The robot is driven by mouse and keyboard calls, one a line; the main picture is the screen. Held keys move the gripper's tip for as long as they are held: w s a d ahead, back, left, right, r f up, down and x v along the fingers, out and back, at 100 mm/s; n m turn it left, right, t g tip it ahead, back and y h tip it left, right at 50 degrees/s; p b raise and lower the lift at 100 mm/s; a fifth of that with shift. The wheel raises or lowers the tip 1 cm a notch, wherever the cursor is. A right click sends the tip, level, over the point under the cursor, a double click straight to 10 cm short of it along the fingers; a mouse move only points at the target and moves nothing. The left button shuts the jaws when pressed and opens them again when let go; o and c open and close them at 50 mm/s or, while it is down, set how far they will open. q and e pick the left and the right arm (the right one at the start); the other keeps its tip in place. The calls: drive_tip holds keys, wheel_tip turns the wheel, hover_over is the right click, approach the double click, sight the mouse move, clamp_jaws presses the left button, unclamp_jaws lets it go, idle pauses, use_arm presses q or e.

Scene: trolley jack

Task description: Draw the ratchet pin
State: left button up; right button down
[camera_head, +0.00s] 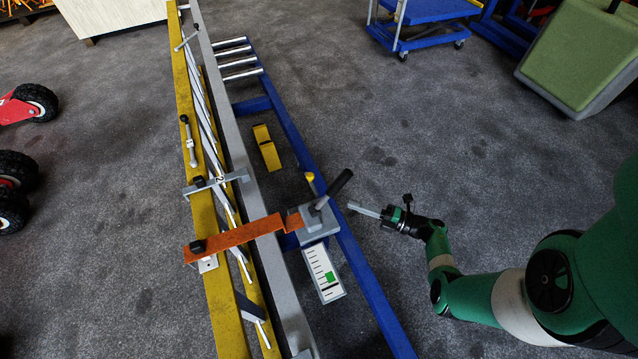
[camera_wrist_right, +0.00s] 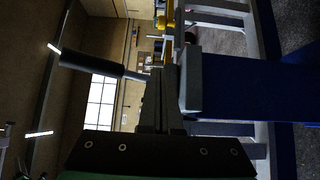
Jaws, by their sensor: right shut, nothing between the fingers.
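The jack's grey block (camera_head: 318,222) sits on the blue rail of the frame, with a black handle (camera_head: 334,188) slanting up from it. A small yellow knob (camera_head: 310,177) stands just behind the block and may be the ratchet pin; I cannot tell for certain. My right gripper (camera_head: 353,207) is shut and empty, just right of the block and handle and apart from them. In the right wrist view its fingers (camera_wrist_right: 162,100) are together, with the dark handle (camera_wrist_right: 90,65) to their left and a yellow part (camera_wrist_right: 169,15) at the top. My left gripper is not in view.
An orange arm (camera_head: 235,238) reaches left from the jack across the grey and yellow beams. A white scale with a green mark (camera_head: 325,272) lies before the block. A yellow block (camera_head: 267,147) is farther back.

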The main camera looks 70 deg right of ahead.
drive_tip(key=w+b, duration=0.3)
drive_tip(key=w, duration=0.7)
drive_tip(key=shift+w+f, duration=0.1)
drive_tip(key=w+d+b, duration=0.2)
drive_tip(key=w+d, duration=0.1)
drive_tip(key=shift+a, duration=0.1)
